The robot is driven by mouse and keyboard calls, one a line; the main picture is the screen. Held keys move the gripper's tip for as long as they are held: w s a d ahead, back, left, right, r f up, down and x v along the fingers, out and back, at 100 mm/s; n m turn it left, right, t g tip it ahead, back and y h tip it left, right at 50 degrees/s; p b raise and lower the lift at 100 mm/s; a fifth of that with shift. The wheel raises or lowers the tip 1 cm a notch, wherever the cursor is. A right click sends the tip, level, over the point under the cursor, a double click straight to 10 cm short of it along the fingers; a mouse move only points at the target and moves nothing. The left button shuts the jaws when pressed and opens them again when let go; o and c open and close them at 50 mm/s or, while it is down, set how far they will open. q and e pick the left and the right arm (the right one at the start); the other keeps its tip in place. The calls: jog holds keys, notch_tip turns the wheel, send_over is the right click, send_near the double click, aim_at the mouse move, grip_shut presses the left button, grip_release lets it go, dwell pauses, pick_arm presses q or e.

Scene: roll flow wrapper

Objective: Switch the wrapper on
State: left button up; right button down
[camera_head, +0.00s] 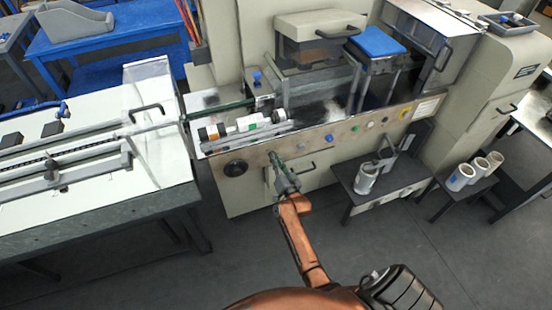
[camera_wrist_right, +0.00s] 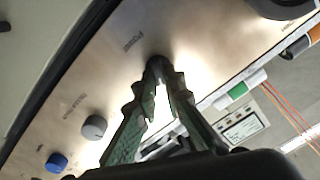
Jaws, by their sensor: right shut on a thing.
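The wrapper (camera_head: 260,190) is a large cream machine with a metal control panel along its front edge. My right gripper (camera_head: 273,158) reaches up to the left part of this panel. In the right wrist view, the fingers of my right gripper (camera_wrist_right: 158,72) converge on a small dark knob (camera_wrist_right: 157,61). The panel lettering beside that knob reads like POWER. The fingertips hide part of the knob, and I cannot tell which way it is turned. My left gripper is not in view.
To the right along the panel are a grey knob (camera_wrist_right: 94,127), a blue knob (camera_wrist_right: 57,162) and more coloured buttons. A side table (camera_head: 395,187) holding a roll stands at the right front. The floor before the machine is clear.

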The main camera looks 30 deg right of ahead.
jog(key=shift+m, duration=0.3)
jog(key=c, duration=2)
grip_release()
jog(key=v, duration=1.2)
